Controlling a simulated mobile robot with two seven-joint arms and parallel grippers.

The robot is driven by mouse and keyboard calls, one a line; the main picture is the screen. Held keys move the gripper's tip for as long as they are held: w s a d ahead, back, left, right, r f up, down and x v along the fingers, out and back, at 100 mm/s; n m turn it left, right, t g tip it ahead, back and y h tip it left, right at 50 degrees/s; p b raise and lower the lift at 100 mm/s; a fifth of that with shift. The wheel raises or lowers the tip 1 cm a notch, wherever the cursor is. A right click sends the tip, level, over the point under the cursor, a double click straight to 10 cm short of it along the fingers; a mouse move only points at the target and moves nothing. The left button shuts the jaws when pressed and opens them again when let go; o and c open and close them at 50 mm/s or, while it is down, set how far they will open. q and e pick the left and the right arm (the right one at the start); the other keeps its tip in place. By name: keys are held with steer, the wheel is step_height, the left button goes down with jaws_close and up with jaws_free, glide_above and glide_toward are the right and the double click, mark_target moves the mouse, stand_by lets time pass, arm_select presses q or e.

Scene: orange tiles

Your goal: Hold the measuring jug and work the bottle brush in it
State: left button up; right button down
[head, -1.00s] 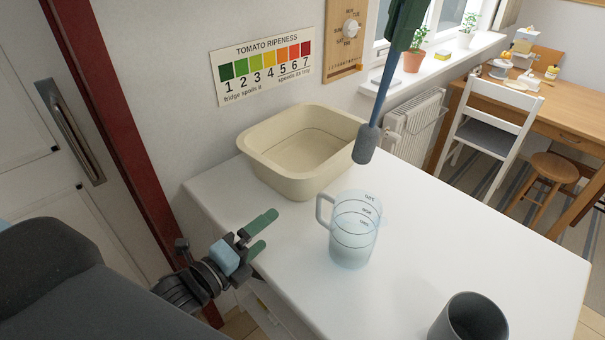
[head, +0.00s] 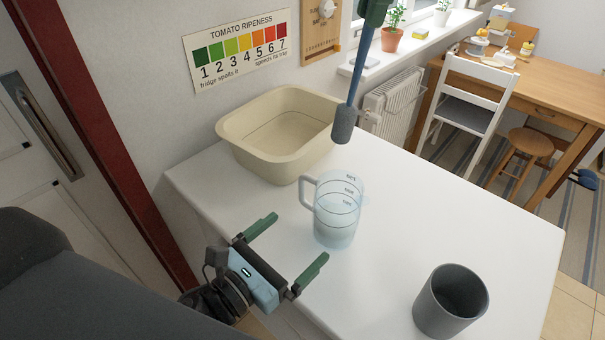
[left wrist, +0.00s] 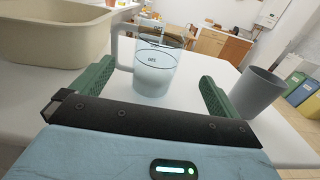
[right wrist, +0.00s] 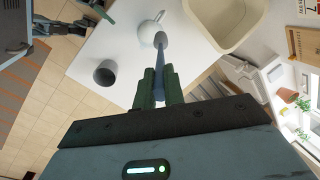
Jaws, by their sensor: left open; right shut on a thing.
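The clear measuring jug (head: 338,222) stands upright on the white counter, its handle toward the left. It also shows in the left wrist view (left wrist: 155,75), between and beyond my open fingers. My left gripper (head: 288,245) is open and empty, just short of the jug and apart from it. My right gripper (right wrist: 158,88) is shut on the blue handle of the bottle brush (head: 343,125). The brush hangs head down, its grey head above and behind the jug. In the head view most of my right gripper is cut off at the top edge.
A cream basin (head: 235,135) stands at the back left of the counter, behind the jug. A dark grey cup (head: 432,308) stands at the front right. The white counter (head: 400,210) is clear between jug and cup. A wall with a ripeness chart (head: 238,50) rises behind.

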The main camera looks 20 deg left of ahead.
mark_target(323, 214)
arm_select(q)
steer(key=x, duration=1.1)
steer(key=shift+w+d+r, duration=0.1)
steer(key=shift+w+d, duration=0.05)
steer(key=shift+w, duration=0.2)
steer(key=c, duration=1.1)
arm_select(e)
steer(key=shift+d+f, duration=0.1)
stand_by(0.9)
steer(key=shift+s+d+f, duration=0.35)
steer(key=shift+s+f, duration=0.3)
steer(key=shift+s, duration=0.1)
steer(key=shift+s+d+f, duration=0.35)
steer(key=shift+s+f, duration=0.25)
steer(key=shift+s, duration=0.1)
